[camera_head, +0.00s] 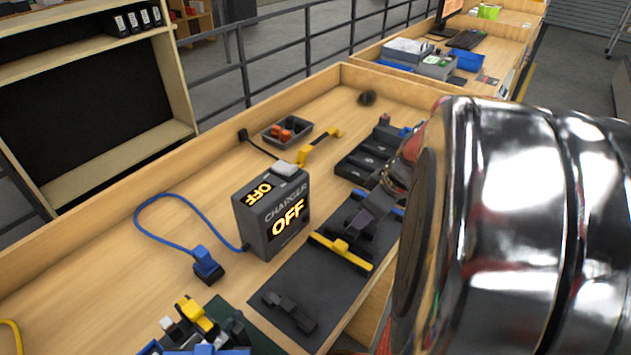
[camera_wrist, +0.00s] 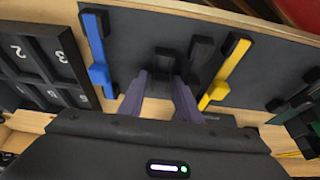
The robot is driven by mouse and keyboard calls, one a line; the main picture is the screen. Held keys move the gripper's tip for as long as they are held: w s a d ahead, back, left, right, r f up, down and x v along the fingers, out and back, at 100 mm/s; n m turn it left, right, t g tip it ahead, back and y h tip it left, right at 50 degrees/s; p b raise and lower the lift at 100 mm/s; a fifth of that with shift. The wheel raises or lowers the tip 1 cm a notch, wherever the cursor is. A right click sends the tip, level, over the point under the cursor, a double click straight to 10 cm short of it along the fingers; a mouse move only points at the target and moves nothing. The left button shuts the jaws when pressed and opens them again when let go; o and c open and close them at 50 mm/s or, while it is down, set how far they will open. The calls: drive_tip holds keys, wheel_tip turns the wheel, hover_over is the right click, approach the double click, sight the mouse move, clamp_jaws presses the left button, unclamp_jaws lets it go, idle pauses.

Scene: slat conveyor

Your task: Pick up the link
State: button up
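A dark link (camera_wrist: 164,60) lies on the dark mat (camera_wrist: 135,32), between a blue bar (camera_wrist: 98,60) and a yellow bar (camera_wrist: 226,72) in the wrist view. My gripper (camera_wrist: 160,82) is open, with one purple-grey finger on each side of the link's near end. I cannot tell whether the fingers touch it. In the head view my gripper (camera_head: 368,205) is over the mat behind the yellow bar (camera_head: 340,250), and largely hides the link. Another dark link-like piece (camera_head: 290,311) lies at the mat's near end.
A black charger box (camera_head: 272,212) reading OFF stands left of the mat, with a blue cable and plug (camera_head: 207,265). A numbered black tray (camera_wrist: 40,62) lies beside the mat. A grey bin (camera_head: 287,131) sits farther back. Wooden rims (camera_head: 200,122) edge the bench.

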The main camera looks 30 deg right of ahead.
drive_tip(key=shift+c, duration=0.3)
clamp_jaws()
wheel_tip(320, 180, up, 10)
idle(0.7)
drive_tip(key=shift+s, duration=0.1)
idle(0.4)
